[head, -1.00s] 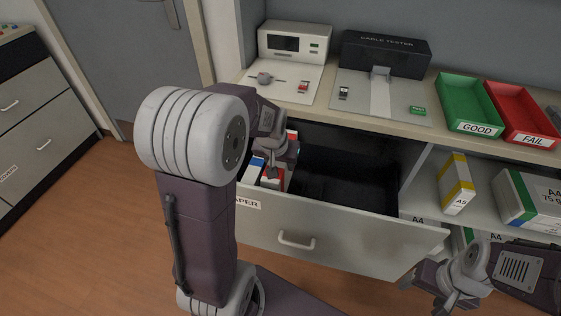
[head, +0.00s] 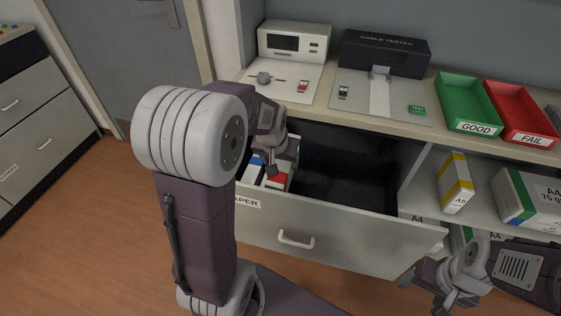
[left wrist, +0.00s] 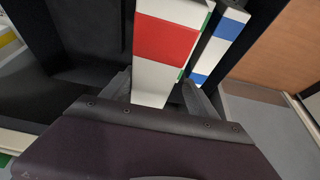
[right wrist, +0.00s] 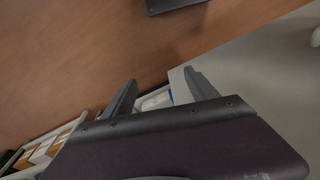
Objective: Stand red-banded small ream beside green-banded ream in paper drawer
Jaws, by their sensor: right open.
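The red-banded small ream (left wrist: 167,40) stands in the open paper drawer (head: 330,226), at its left end. It also shows in the head view (head: 275,181), partly hidden under my left gripper. My left gripper (head: 272,168) is over it, with its fingers (left wrist: 157,85) spread either side of the ream's near end and a small gap at the right finger. A thin green strip (left wrist: 200,42), seemingly of the green-banded ream, shows right behind the red-banded one; most of it is hidden. My right gripper (head: 447,303) is open and empty, low in front of the cabinet at right.
A blue-banded ream (left wrist: 215,49) stands at the drawer's left end. The rest of the drawer is empty and dark. A yellow-banded A5 pack (head: 457,184) and a larger A4 ream (head: 530,197) are on the shelf at right. The cable tester (head: 385,55) is on the counter above.

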